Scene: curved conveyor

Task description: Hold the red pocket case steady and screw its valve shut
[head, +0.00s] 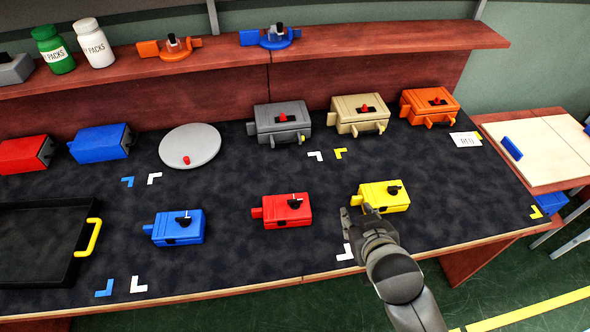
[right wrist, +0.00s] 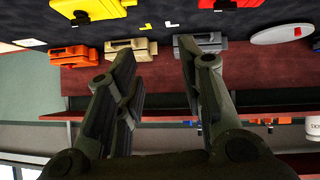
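The small red case (head: 284,211) lies on the dark mat in the middle of the head view. A black knob with a light mark (head: 295,201) sits on its top, and a red tab sticks out on its left side. My right gripper (head: 357,211) is to the right of it, apart from it, by the front left corner of the yellow case (head: 384,197). In the right wrist view my right gripper (right wrist: 158,55) is open with nothing between its fingers. There the red case (right wrist: 230,3) is cut off by the top edge. My left gripper is not in view.
A similar blue case (head: 176,228) lies to the left. Grey (head: 280,120), tan (head: 358,113) and orange (head: 428,106) cases stand behind. A round grey lid (head: 190,146) and black tray (head: 40,243) are farther left. The mat around the red case is clear.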

